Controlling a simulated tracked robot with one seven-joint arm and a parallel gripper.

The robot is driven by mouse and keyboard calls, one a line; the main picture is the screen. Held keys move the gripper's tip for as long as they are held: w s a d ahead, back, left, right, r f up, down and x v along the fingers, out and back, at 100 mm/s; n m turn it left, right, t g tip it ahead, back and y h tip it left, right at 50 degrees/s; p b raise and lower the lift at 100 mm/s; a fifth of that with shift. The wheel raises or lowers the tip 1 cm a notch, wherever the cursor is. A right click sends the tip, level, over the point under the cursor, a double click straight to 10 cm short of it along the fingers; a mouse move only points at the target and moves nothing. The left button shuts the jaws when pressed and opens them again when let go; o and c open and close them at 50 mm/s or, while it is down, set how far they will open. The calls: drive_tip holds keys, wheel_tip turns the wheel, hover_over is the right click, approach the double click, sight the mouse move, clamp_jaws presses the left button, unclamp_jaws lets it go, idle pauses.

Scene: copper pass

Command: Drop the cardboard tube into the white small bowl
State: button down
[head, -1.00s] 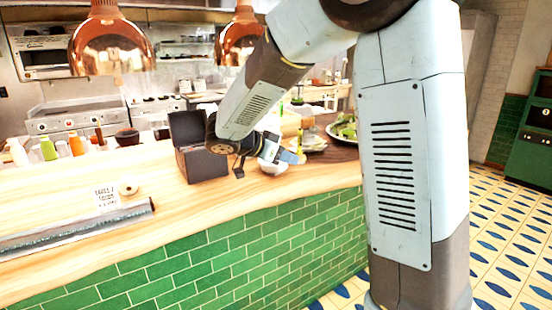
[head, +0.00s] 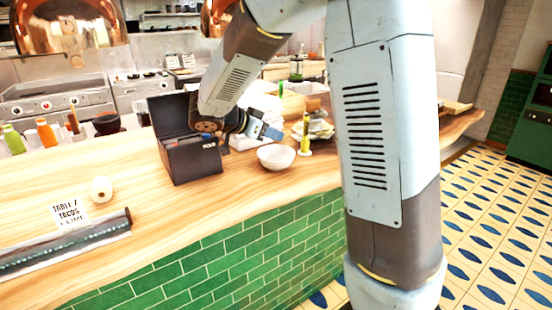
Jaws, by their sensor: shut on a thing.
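The small white bowl (head: 276,158) stands upright on the wooden counter, right of the black box, and looks empty from here. My gripper (head: 268,131) is above the counter, just behind and up-left of the bowl in the picture. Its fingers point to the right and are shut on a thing. That thing is too small and too hidden by the fingers to make out clearly; no cardboard tube shows lying elsewhere on the counter.
An open black box (head: 190,155) stands left of the bowl, close under my arm. A yellow bottle (head: 306,133) and a plate of food (head: 322,131) are right of the bowl. A white roll (head: 101,189) and a sign card (head: 70,214) lie at the left.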

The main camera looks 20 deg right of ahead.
sight(273, 147)
drive_tip(key=shift+d+f, duration=0.15)
drive_tip(key=shift+f, duration=1)
drive_tip(key=shift+d+f, duration=0.1)
drive_tip(key=shift+f, duration=1.05)
drive_tip(key=c, duration=0.9)
unclamp_jaws()
drive_tip(key=v, duration=1.3)
drive_tip(key=shift+a+r, duration=0.15)
drive_tip(key=shift+a, duration=0.2)
